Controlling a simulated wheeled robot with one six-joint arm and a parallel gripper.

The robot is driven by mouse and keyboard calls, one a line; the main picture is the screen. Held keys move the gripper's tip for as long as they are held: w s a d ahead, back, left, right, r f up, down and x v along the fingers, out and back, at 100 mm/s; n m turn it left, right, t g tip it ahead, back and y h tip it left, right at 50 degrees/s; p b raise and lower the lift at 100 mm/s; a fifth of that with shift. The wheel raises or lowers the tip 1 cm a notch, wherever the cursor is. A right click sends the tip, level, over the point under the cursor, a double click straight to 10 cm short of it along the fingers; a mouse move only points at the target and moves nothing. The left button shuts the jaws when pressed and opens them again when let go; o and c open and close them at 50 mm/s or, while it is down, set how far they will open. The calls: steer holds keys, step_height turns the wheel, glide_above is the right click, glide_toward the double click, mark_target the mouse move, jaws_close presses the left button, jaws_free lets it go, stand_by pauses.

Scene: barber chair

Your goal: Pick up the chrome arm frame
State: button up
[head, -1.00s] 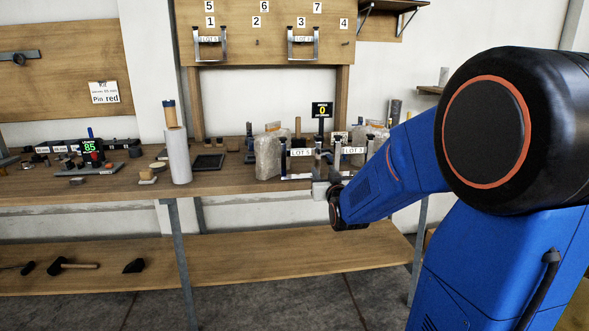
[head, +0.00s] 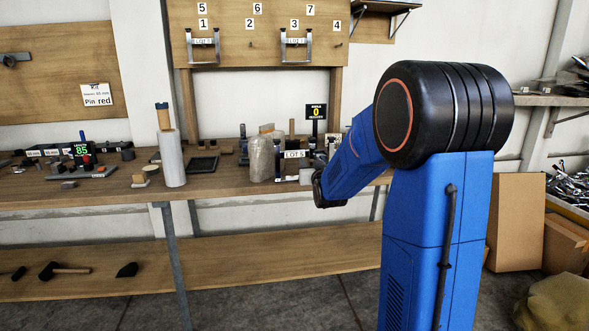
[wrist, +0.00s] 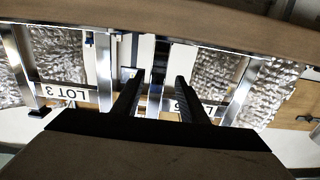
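On the bench stand chrome arm frames with white lot labels. One frame (head: 292,155), labelled LOT 5, is partly hidden by my arm in the head view. In the wrist view, seen upside down, a frame labelled LOT 3 (wrist: 68,92) is at the left and another labelled frame (wrist: 242,92) is at the right. My gripper (wrist: 155,92) points at the gap where their uprights stand close together. Its two dark fingers are apart, with a chrome and dark upright beyond or between them. I cannot tell whether they touch it.
Two more chrome frames (head: 203,47) (head: 296,46) hang on the wall board. A lumpy wrapped block (head: 262,158) stands beside the bench frame. A white cylinder (head: 172,158) and small parts occupy the bench's left. Cardboard boxes (head: 516,222) stand at right.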

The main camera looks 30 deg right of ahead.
steer(key=shift+d+f+x, duration=0.1)
steer(key=shift+f+x, duration=0.05)
steer(key=shift+x, duration=1.05)
steer(key=shift+d+f+x, duration=0.1)
steer(key=shift+d+x, duration=0.05)
steer(key=shift+x, duration=1)
steer(key=shift+s, duration=0.1)
jaws_close()
steer(key=shift+r, duration=0.15)
step_height(320, 180, up, 18)
